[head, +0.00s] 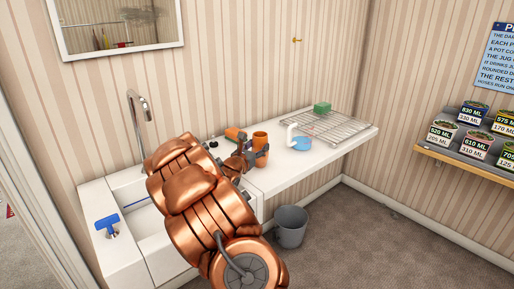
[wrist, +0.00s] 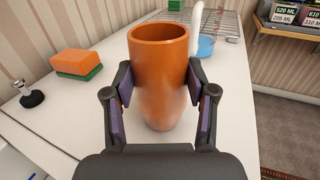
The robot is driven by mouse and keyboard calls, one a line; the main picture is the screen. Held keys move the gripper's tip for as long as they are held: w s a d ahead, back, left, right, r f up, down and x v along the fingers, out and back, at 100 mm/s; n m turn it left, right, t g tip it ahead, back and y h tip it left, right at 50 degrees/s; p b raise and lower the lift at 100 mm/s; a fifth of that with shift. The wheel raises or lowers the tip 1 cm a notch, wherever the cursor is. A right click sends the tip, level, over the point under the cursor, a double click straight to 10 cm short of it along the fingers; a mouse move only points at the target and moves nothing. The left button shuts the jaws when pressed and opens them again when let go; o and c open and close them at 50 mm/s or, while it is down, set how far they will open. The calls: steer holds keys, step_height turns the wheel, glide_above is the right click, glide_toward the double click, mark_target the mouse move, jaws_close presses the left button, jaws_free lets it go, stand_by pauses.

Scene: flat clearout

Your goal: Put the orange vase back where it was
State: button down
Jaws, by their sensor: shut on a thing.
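The orange vase (wrist: 158,78) stands upright between the two fingers of my gripper (wrist: 160,100) in the wrist view. The fingers press on its left and right sides. In the head view the vase (head: 260,141) shows at the white counter, partly hidden by my gripper (head: 250,153). My copper-coloured arm covers much of the sink. The vase's base looks at or very near the counter top; I cannot tell if it touches.
A wire rack (head: 335,126) with a green block (head: 322,107), a blue item (head: 301,143) and a white bent tube (head: 291,132) are right. A grey bucket (head: 291,226) stands below.

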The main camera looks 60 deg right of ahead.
steer(key=shift+c, duration=1.8)
jaws_free()
steer(key=shift+f, duration=0.1)
steer(key=shift+r, duration=0.2)
steer(key=s+a+b, duration=0.1)
steer(key=a, duration=1.1)
steer(key=shift+s, duration=0.2)
